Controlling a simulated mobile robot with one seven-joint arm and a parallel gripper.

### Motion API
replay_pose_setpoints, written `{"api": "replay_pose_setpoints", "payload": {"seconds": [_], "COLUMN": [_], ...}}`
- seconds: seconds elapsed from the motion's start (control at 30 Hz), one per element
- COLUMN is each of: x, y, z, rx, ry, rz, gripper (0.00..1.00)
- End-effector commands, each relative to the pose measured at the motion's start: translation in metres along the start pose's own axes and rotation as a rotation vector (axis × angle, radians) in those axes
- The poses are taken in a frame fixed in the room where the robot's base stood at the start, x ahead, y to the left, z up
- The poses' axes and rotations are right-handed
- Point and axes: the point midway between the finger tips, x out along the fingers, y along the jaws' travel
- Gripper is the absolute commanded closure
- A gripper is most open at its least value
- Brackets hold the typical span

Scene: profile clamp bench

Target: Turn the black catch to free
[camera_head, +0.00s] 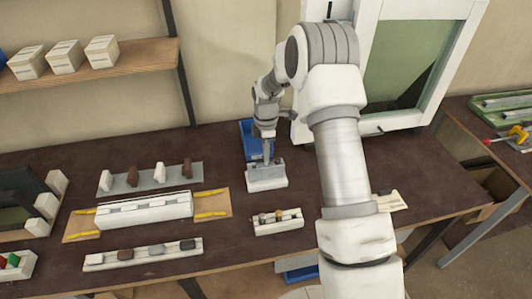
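My gripper (267,158) points down at a small light-grey block (267,182) near the back middle of the bench. Its fingertips are small, and I cannot tell whether they touch the block or are open or shut. I cannot pick out the black catch for certain. A small black piece (188,244) sits at the right end of a white rail at the front left, beside a grey and a brown piece. My forearm covers part of the bench right of the middle.
A blue bin (250,140) stands behind the gripper. A long white profile (145,209) lies on a wooden board at left, with a grey strip (130,183) of upright pieces behind it. A small white tray (278,222) stands in front of the block. A white-framed panel (448,75) stands at the back right.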

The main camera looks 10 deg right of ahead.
Motion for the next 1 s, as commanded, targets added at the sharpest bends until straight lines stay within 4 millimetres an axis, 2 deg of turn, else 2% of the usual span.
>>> {"api": "replay_pose_setpoints", "payload": {"seconds": [1.0], "x": [-0.0002], "y": [0.0013], "z": [0.0002], "rx": [0.032], "ry": [0.000], "rz": [0.004], "gripper": [1.00]}}
